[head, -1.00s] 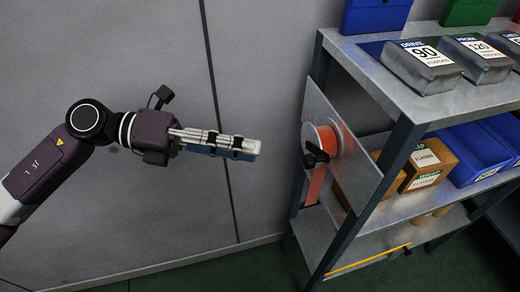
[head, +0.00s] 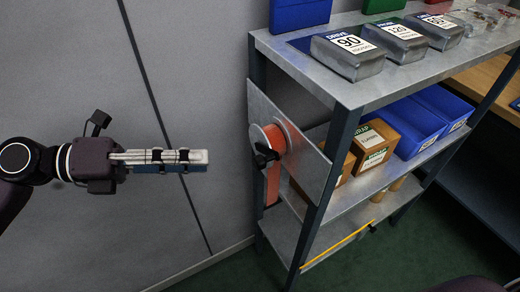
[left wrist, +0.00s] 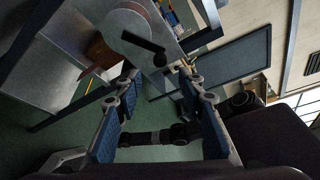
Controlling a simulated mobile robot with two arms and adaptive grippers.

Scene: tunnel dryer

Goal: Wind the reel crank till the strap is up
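The strap reel (head: 258,137) is a pale disc on a grey metal plate at the left end of the shelf. Its black crank (head: 265,154) sticks out in front. The orange strap (head: 273,184) shows around the reel and hangs below it. My left gripper (head: 206,161) points right, a short way left of the crank and apart from it. In the left wrist view the left fingers (left wrist: 157,80) are spread with nothing between them. The reel (left wrist: 130,25) and the crank with its round knob (left wrist: 160,60) show just beyond the fingertips. My right gripper is not seen.
The shelf (head: 375,95) holds grey labelled boxes (head: 348,52) on top, with brown boxes (head: 373,148) and blue bins (head: 410,125) below. A yellow strip (head: 335,246) runs along the lowest shelf. A grey wall (head: 60,60) stands behind my left arm.

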